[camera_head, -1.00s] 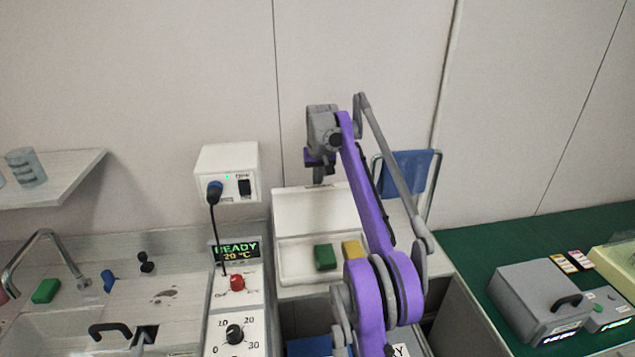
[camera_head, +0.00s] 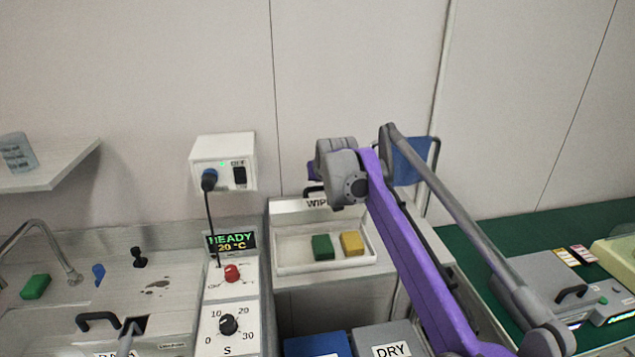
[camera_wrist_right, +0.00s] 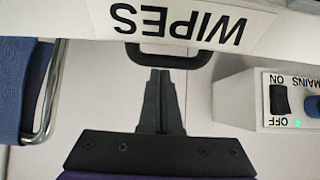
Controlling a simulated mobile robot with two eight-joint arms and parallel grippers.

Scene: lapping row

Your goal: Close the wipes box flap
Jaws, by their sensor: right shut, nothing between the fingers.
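The white wipes box (camera_head: 300,268) stands in the middle of the head view. Its flap (camera_head: 290,215) is raised at the back, so the inside shows. A green block (camera_head: 322,247) and a yellow block (camera_head: 352,243) lie in it. My right arm hides part of the flap and its label. In the right wrist view, the flap (camera_wrist_right: 262,22) carries the word WIPES upside down and a black handle (camera_wrist_right: 168,62). My right gripper (camera_wrist_right: 160,75) is shut and empty, its tips at the handle; contact cannot be told.
A white mains switch box (camera_head: 222,162) is on the wall left of the flap, close beside my gripper in the wrist view. A blue chair-like thing (camera_head: 412,162) is on the other side. A control panel (camera_head: 232,300) adjoins the box at left.

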